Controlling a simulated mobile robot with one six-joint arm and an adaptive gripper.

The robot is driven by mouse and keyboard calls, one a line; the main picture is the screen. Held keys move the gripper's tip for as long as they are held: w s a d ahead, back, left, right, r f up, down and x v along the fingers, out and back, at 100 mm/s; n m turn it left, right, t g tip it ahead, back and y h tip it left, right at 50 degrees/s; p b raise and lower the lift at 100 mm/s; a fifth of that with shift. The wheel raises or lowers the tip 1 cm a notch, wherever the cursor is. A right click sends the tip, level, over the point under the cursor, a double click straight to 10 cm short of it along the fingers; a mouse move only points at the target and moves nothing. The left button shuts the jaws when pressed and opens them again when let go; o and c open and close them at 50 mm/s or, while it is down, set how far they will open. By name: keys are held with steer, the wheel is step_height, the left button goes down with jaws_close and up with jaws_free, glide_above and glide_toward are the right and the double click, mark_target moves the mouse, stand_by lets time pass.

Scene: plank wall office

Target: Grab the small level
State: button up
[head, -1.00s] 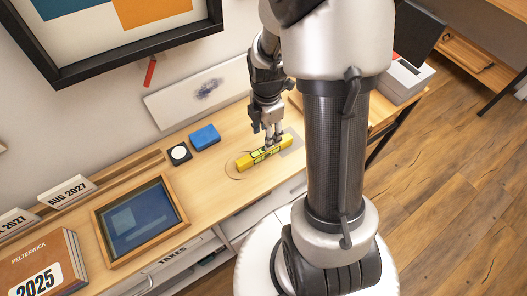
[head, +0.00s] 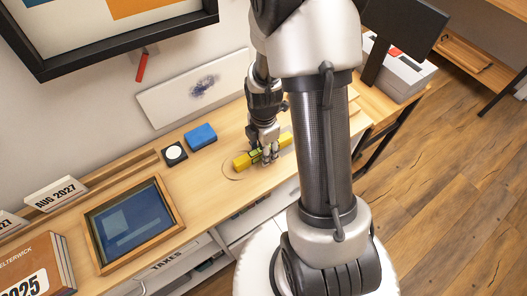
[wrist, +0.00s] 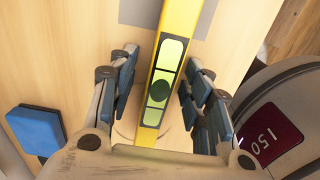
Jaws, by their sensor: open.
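The small level (head: 242,162) is a yellow bar with green vial windows, lying on the wooden desk. In the wrist view the level (wrist: 178,30) runs between my gripper's blue-padded fingers (wrist: 160,95), with a gap on each side. My gripper (head: 266,158) is open and low over the middle of the level in the head view, pointing down. The fingers hide part of the level there, and I cannot tell how far above the desk the tips are.
A framed blue picture (head: 133,224) lies further left on the desk. A white board (head: 193,92) leans on the wall behind. A grey box (head: 400,68) stands at the right.

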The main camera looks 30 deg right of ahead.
jaws_close()
stand_by(0.4)
